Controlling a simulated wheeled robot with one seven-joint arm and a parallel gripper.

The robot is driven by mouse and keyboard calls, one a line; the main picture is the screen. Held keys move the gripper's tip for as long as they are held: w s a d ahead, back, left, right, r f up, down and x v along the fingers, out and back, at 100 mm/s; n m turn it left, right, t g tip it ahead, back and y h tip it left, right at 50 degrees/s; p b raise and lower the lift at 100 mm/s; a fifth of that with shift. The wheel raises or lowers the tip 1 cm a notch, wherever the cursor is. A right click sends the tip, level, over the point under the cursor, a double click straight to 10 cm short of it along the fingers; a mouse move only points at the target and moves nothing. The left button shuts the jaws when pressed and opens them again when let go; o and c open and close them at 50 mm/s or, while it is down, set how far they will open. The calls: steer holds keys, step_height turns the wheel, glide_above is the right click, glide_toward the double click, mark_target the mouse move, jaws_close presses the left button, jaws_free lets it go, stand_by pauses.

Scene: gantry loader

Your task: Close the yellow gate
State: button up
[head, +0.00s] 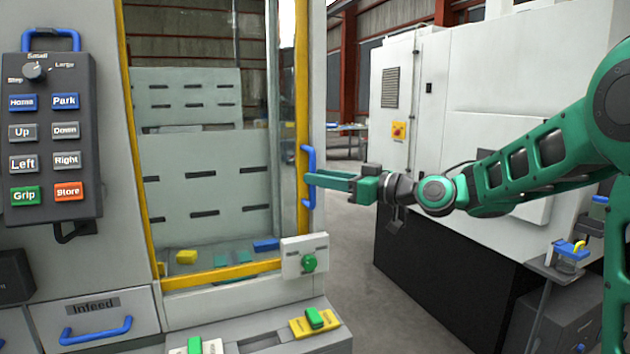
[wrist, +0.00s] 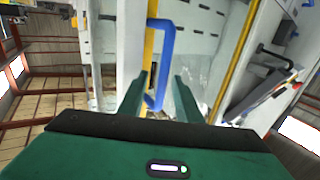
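The yellow gate (head: 302,60) shows as an upright yellow bar at the right side of the loader's opening in the head view. A blue handle (head: 308,158) is fixed to this bar. My gripper (head: 313,179) reaches in from the right, with its fingertips at the lower half of the handle. In the wrist view, the blue handle (wrist: 166,45) hangs between the two green fingers of my gripper (wrist: 160,82), with gaps on both sides. The fingers are open. I cannot tell how far the gate stands from its frame.
A control panel (head: 85,130) with several buttons hangs at the left. A drawer marked Infeed (head: 120,305) is below it. A white box with a green button (head: 290,265) sits low, below the handle. A white machine (head: 470,90) stands behind my arm; the floor between is clear.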

steer(key=v, duration=0.8)
steer(key=shift+s+d, duration=0.15)
steer(key=shift+d, duration=0.15)
steer(key=s+d+f+m+g+h, duration=0.25)
steer(key=s+d+f+h, duration=0.3)
steer(key=d+f, duration=0.3)
steer(key=s+d+f+m+g+h, duration=0.2)
steer(key=s+d+f+m+h, duration=0.35)
steer(key=f, duration=0.45)
steer(key=s+d+f+m+g+h, duration=0.1)
steer(key=s+d+f+m+g, duration=0.1)
steer(key=s, duration=0.6)
steer(key=s+d+f+m+g+h, duration=0.1)
steer(key=s+d+m, duration=0.3)
steer(key=s, duration=0.5)
steer(key=s+d+f+m+g+h, duration=0.1)
steer(key=s+d+f+m+g, duration=0.1)
steer(key=s+d, duration=0.5)
step_height(320, 180, down, 2)
steer(key=shift+s+f+m+g, duration=0.1)
steer(key=shift+s+m+g, duration=0.3)
steer(key=shift+s+g, duration=0.6)
steer(key=shift+s, duration=0.1)
